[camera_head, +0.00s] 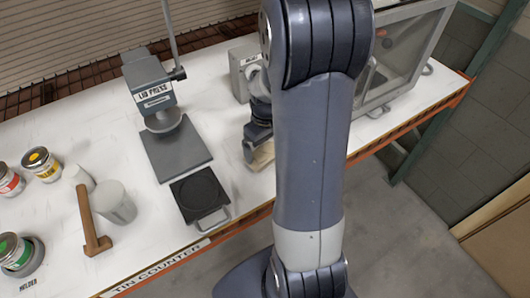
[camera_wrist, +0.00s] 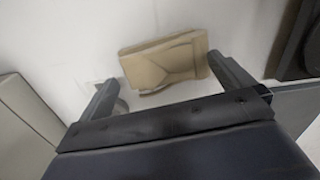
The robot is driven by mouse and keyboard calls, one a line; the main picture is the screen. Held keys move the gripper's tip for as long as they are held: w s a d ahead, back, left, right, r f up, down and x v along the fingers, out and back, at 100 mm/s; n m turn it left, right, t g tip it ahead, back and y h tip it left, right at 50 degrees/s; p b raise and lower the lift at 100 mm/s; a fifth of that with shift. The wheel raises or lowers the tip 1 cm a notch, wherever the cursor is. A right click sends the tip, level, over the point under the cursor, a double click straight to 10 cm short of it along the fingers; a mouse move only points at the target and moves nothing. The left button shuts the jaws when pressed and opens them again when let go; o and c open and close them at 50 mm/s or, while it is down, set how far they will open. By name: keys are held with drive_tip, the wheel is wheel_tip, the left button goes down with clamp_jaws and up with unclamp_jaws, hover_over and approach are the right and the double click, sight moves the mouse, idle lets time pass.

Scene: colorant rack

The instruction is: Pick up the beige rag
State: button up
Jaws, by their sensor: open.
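The beige rag (camera_wrist: 165,64) lies folded on the white counter in the wrist view, just ahead of my gripper and between the lines of its two fingers. My gripper (camera_wrist: 168,82) is open, with one finger to the left of the rag and the other close by its right end. Nothing is held. In the head view a small part of the rag (camera_head: 263,157) shows beside my gripper (camera_head: 252,150); my arm hides the rest.
The lid press (camera_head: 150,85) and a black plate with a handle (camera_head: 199,194) stand left of my gripper. A grey box (camera_head: 243,70) is behind it, and a framed clear cabinet (camera_head: 400,50) is to the right.

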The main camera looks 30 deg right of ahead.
drive_tip(key=shift+w+f, duration=0.1)
drive_tip(key=shift+f, duration=1.35)
drive_tip(key=shift+c, duration=0.4)
drive_tip(key=c, duration=0.6)
